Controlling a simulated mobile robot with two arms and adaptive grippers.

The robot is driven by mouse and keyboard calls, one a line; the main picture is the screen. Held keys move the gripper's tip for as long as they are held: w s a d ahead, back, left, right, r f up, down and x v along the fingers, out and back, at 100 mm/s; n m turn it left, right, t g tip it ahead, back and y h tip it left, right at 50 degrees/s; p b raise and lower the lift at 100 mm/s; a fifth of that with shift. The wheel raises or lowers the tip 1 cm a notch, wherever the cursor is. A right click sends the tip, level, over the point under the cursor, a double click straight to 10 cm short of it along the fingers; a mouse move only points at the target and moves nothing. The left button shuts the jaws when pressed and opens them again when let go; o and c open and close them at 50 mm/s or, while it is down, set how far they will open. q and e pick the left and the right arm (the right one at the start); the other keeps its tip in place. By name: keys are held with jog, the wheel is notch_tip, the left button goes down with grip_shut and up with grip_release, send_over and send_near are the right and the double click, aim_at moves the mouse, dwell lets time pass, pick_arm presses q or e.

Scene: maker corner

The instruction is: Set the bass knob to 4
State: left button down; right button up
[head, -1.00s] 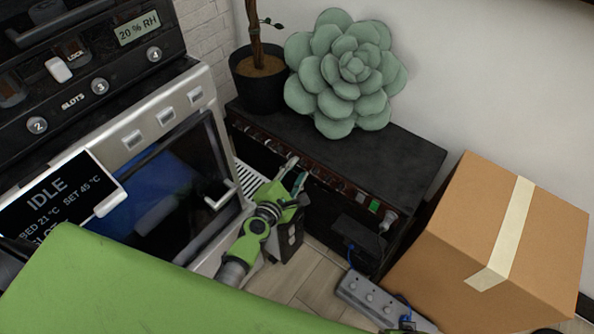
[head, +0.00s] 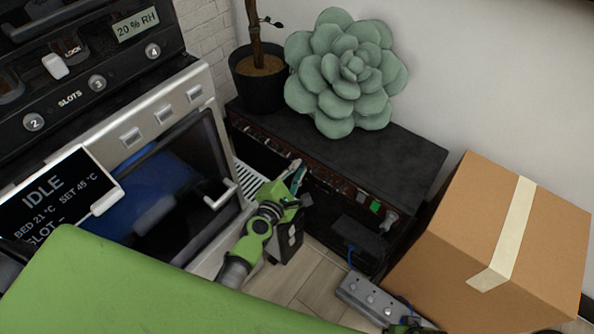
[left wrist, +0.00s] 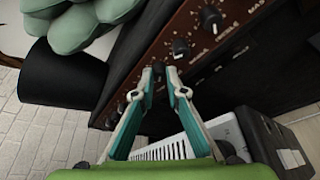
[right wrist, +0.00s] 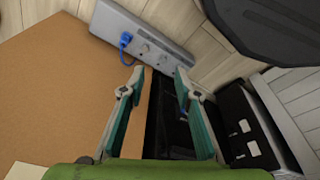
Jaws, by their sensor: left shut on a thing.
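The amplifier (head: 385,155) is a black box against the wall, with a row of knobs along its brown front panel (left wrist: 190,25). My left gripper (head: 298,168) is at that panel. In the left wrist view its fingertips (left wrist: 160,72) are close together around one small dark knob (left wrist: 159,68), which they mostly hide. Other black knobs (left wrist: 210,18) sit along the panel on both sides. The labels are too small and tilted to read, so I cannot tell the knob's setting. My right gripper (right wrist: 155,82) is open and empty, low by the cardboard box.
A plant pot (head: 258,85) and a green succulent cushion (head: 345,75) are on the amplifier. A cardboard box (head: 520,240) stands at right, with a grey power strip (head: 372,300) beside it. A machine with a display reading IDLE (head: 55,195) is at left.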

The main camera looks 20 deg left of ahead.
notch_tip(320, 180, up, 15)
jog(key=t+b, duration=0.1)
jog(key=b, duration=0.3)
jog(key=w+a+r+t+y+b, duration=0.1)
jog(key=w+a+r+t+b, duration=0.2)
jog(key=w, duration=0.4)
jog(key=w+a+r+t+y+b, duration=0.1)
jog(key=w+a+r+t+b, duration=0.15)
jog(key=w+t, duration=0.35)
pick_arm(q)
jog(key=shift+d+f+m+t+b, duration=0.15)
jog(key=shift+m+t+b, duration=0.55)
jog(key=shift+m, duration=2.05)
jog(key=shift+a+f+m+t+b, duration=0.1)
jog(key=shift+f+m+t, duration=0.2)
jog(key=shift+m+t, duration=1.7)
jog(key=shift+d+f+m+t+b, duration=0.1)
jog(key=shift+f+m+b, duration=0.2)
jog(key=shift+m, duration=3.25)
pick_arm(e)
jog(key=w+a+r+t+y, duration=0.1)
jog(key=w+r+t, duration=0.1)
jog(key=r, duration=0.5)
jog(key=w+a+r+t+y, duration=0.1)
jog(key=w+r+t, duration=0.2)
jog(key=r, duration=0.4)
jog(key=shift+w+n+t, duration=0.3)
jog(key=shift+t, duration=0.1)
pick_arm(q)
jog(key=shift+r, duration=0.1)
